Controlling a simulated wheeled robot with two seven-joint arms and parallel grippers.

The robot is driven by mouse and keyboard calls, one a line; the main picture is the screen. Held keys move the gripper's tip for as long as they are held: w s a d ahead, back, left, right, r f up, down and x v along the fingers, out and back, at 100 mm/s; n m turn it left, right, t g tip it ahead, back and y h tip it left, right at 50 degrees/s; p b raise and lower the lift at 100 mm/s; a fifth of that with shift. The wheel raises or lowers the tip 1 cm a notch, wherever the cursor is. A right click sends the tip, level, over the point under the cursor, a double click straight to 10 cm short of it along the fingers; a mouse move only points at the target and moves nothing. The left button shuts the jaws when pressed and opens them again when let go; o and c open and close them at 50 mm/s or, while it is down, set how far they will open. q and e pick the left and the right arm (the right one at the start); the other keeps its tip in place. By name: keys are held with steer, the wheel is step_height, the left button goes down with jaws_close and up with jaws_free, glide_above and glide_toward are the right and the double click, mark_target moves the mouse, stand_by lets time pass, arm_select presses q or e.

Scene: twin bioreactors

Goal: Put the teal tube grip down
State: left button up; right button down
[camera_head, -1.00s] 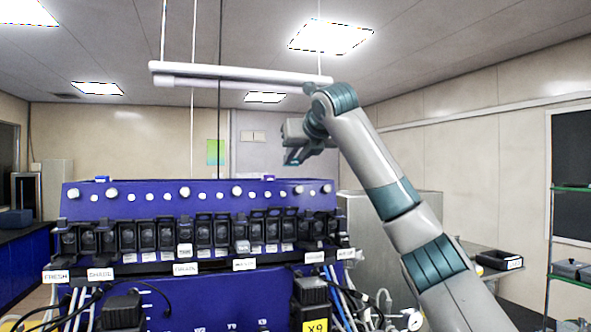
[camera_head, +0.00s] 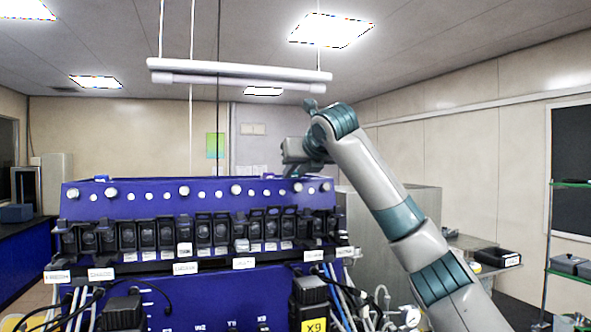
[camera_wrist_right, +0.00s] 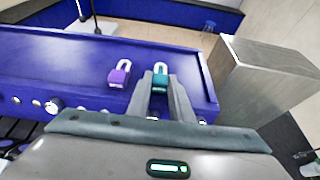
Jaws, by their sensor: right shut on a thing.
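The teal tube grip (camera_wrist_right: 160,76) shows in the right wrist view as a small teal block with a pale loop on top. My right gripper (camera_wrist_right: 160,88) is shut on it, with one finger on either side. In the head view my right gripper (camera_head: 291,171) is low over the right end of the top of the blue bioreactor unit (camera_head: 130,197). I cannot tell whether the grip touches that top. The grip cannot be made out clearly in the head view. My left gripper is not in view.
A purple grip (camera_wrist_right: 119,75) of similar shape stands on the blue top, left of the teal one. Knobs (camera_wrist_right: 53,105) line the unit's front edge. A grey metal cabinet (camera_wrist_right: 260,75) stands to the right. The blue top between the grips and the back edge is clear.

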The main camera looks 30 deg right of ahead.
steer(key=shift+a+f, duration=0.1)
steer(key=c, duration=1.6)
jaws_free()
steer(key=shift+s+r+b, duration=0.2)
steer(key=shift+s+b, duration=0.15)
steer(key=shift+b+v, duration=2.8)
steer(key=shift+v, duration=2.9)
